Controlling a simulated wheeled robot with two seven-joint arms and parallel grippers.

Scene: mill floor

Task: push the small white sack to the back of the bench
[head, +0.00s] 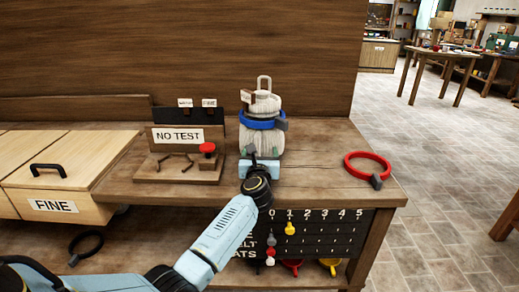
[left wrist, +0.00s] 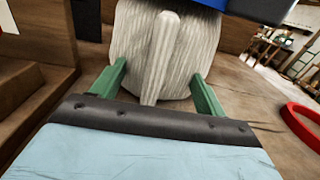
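The small white sack (head: 268,137) stands upright on the bench (head: 325,190), with a blue ring (head: 260,123) around it and a loop on top. My left gripper (head: 259,151) is low at the near side of the sack. In the left wrist view, the sack (left wrist: 195,60) fills the space ahead, and a pale ridge runs down its front. The green fingers are spread wide, one at each side of the sack's lower part. I cannot tell whether they touch it. The sack's base is partly hidden by the gripper. My right gripper is not in view.
A "NO TEST" stand (head: 176,140) with a red knob (head: 208,148) is close on the left. A red ring (head: 368,168) lies to the right, near the bench's edge. A wooden panel (head: 190,50) rises behind the bench. Drawers (head: 60,170) are at far left.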

